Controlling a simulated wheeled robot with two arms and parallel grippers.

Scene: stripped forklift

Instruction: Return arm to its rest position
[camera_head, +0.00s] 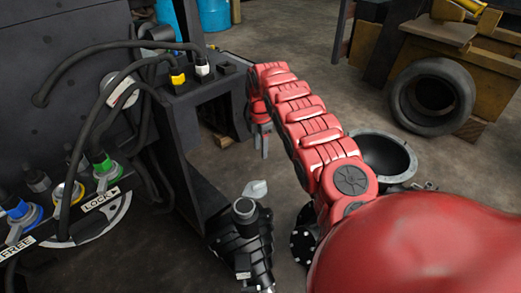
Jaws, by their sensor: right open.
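My red right arm (310,125) comes in from the lower right and reaches up toward the upper middle of the head view. At its far end my right gripper (265,150) hangs downward over the floor, open, with nothing seen between its fingers. It is just right of the dark forklift body (75,65) and looks apart from it. The far arm links partly hide the gripper. My left gripper is not in view.
A panel with hoses, coloured connectors (178,77) and LOCK and FREE labels (101,200) is at left. A black cylindrical part (243,235) stands at lower middle. A tyre (433,97) and a dark bowl-shaped part (384,157) are right. Blue drums (214,14) stand behind. Floor (300,40) beyond the arm is clear.

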